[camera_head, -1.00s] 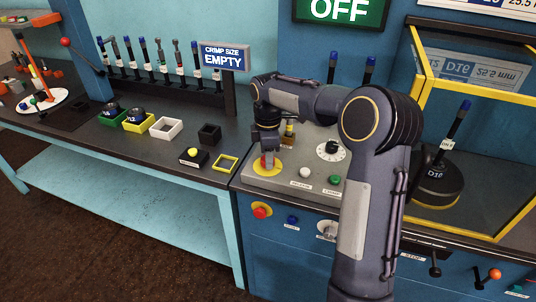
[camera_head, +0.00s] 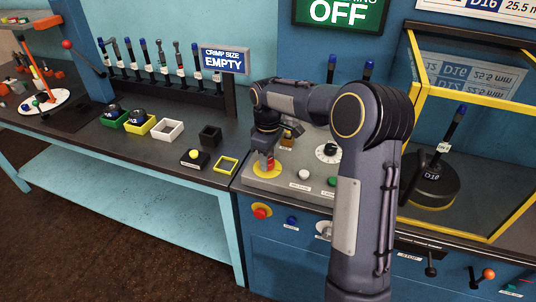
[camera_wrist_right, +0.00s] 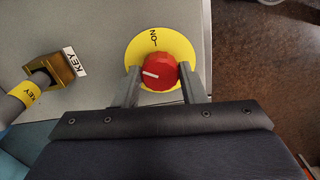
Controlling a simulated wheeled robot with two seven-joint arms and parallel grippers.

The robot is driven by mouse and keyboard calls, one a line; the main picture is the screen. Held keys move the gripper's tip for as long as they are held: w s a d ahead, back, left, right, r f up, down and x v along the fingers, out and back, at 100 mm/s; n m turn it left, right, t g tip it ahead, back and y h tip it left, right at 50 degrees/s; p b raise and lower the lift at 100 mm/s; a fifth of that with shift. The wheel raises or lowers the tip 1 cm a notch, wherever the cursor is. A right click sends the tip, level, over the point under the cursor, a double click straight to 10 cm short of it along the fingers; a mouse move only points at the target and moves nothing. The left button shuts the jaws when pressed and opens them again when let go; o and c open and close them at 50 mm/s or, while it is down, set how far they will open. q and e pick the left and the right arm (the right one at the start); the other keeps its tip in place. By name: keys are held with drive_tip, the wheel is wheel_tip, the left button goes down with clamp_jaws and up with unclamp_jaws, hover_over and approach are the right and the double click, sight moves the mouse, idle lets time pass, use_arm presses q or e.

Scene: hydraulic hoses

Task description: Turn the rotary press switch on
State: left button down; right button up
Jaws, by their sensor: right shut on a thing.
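The red rotary switch (camera_wrist_right: 158,72) sits on a round yellow plate (camera_wrist_right: 150,40) in the right wrist view. Its white pointer line points left in that view, while the plate's ON mark lies above the knob. My right gripper (camera_wrist_right: 161,84) has one finger on each side of the red knob and is shut on it. In the head view, my right gripper (camera_head: 268,161) reaches down onto the knob over the yellow plate (camera_head: 267,173) on the grey panel. The sign (camera_head: 340,12) above reads OFF. My left gripper is not in view.
A brass key piece with a KEY tag (camera_wrist_right: 77,62) stands close to the gripper. The panel also holds a black dial (camera_head: 328,151) and a white button (camera_head: 304,174). A yellow-framed guard (camera_head: 478,98) stands to the right.

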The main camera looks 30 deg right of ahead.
drive_tip(key=m+p, duration=0.1)
drive_tip(key=m, duration=0.5)
drive_tip(key=shift+a+r, duration=0.1)
drive_tip(key=shift+r, duration=0.05)
drive_tip(key=m+p, duration=0.1)
drive_tip(key=m, duration=0.4)
drive_tip(key=shift+w+m, duration=0.1)
drive_tip(key=shift+m, duration=0.3)
drive_tip(key=o, duration=1)
wheel_tip(320, 180, up, 7)
drive_tip(key=shift+r, duration=0.3)
